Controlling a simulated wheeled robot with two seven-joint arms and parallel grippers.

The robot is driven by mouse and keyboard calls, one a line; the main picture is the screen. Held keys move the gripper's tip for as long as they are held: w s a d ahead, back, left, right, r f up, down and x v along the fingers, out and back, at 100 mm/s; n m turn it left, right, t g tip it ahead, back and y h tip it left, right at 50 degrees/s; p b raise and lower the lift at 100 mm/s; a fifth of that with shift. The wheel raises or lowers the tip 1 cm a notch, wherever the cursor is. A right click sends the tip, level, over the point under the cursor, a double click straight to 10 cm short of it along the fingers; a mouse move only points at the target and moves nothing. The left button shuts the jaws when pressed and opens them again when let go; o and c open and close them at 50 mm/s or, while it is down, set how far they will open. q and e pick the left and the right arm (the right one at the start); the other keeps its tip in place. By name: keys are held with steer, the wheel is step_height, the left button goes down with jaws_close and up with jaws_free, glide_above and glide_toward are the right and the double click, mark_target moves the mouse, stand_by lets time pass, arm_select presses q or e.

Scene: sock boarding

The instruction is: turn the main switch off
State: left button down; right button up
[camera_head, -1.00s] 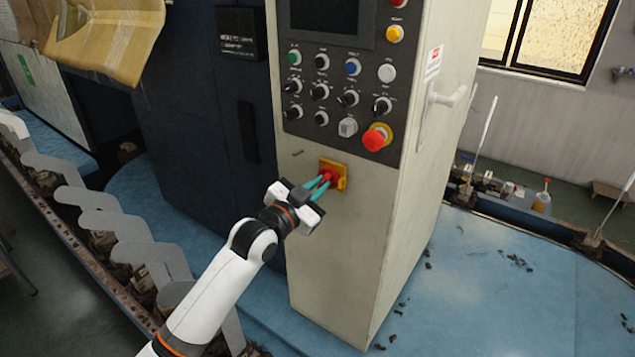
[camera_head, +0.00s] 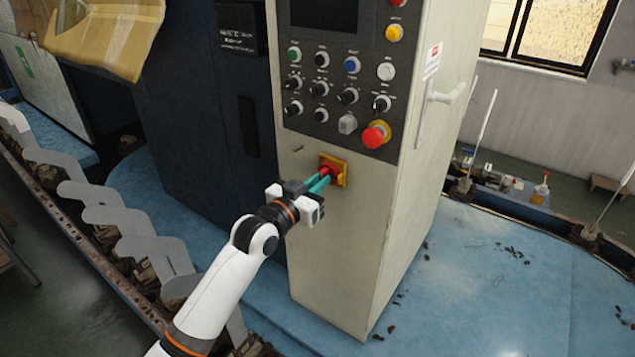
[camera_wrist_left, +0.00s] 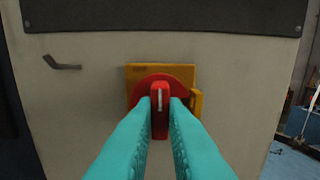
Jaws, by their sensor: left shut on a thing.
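The main switch is a red rotary knob on a yellow plate (camera_head: 341,166), low on the front of the pale control cabinet. In the left wrist view the red handle (camera_wrist_left: 160,108) stands upright, with a pale line along it, in front of a red disc and the yellow plate (camera_wrist_left: 150,71). My left gripper (camera_head: 322,181) is shut on the red handle, one teal finger on each side of it. The fingers (camera_wrist_left: 160,120) hide the lower part of the switch in the left wrist view. My right gripper is in neither view.
A dark button panel (camera_head: 335,99) sits above the switch, with a red emergency button (camera_head: 374,135) close to its upper right. A handle (camera_head: 447,95) sticks out from the cabinet's right side. A row of grey sock boards (camera_head: 120,218) stands at the left.

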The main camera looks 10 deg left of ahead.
arm_select(q)
steer(key=shift+f, duration=0.1)
steer(key=c, duration=1.5)
jaws_free()
steer(key=shift+o, duration=0.2)
steer(key=b+v, duration=0.4)
steer(key=v, duration=0.8)
